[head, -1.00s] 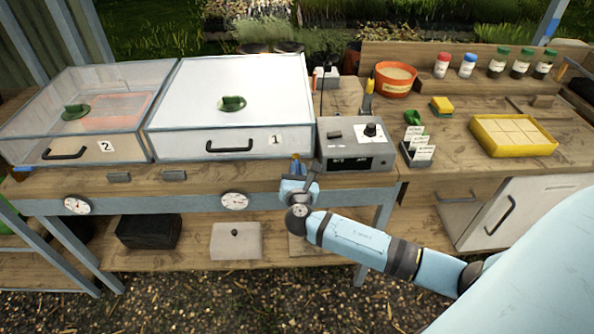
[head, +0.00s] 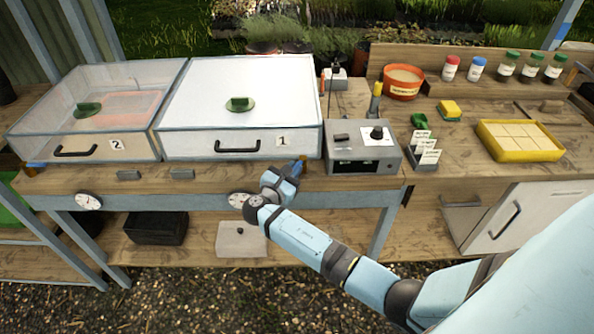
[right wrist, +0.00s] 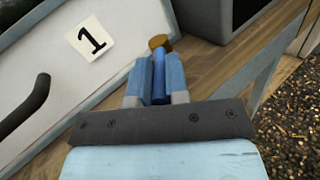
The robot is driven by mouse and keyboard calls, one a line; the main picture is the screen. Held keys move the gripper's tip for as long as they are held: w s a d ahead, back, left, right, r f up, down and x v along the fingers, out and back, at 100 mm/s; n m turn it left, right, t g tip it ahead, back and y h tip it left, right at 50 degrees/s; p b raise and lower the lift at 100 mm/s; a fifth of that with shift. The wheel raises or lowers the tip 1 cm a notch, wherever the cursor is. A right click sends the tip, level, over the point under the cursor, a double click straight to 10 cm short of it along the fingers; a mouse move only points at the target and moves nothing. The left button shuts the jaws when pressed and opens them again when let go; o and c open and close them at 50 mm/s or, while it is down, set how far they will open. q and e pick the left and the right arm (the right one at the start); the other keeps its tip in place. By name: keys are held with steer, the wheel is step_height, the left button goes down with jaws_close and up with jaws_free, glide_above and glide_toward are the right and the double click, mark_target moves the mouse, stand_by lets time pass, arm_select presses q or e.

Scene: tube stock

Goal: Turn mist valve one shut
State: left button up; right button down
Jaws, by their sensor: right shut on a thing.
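In the head view my right gripper (head: 296,168) is at the bench's front edge and hides most of the valve. A similar valve (head: 30,168) stands at the front left of the case marked 2 (head: 115,145). My left gripper is not in view.
A grey control box (head: 362,150) with a black knob stands just right of the valve. The case's black handle (head: 237,149) is to the left. Two round gauges (head: 88,201) are on the bench's front rail. Farther right are a card holder (head: 424,156) and a yellow tray (head: 520,141).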

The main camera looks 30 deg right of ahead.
steer(key=shift+w+a+m+g+h, duration=0.1)
steer(key=shift+w+m+g+h, duration=0.15)
steer(key=shift+m+g, duration=0.45)
steer(key=shift+w+a+m+g+h, duration=0.1)
steer(key=shift+w+m+g+h, duration=0.25)
steer(key=shift+g, duration=0.55)
steer(key=c, duration=1.1)
jaws_free()
steer(key=shift+s, duration=0.1)
steer(key=b+v, duration=0.1)
steer(key=v, duration=1.2)
steer(key=shift+a+r, duration=0.1)
steer(key=shift+a, duration=0.3)
steer(key=shift+c, duration=0.5)
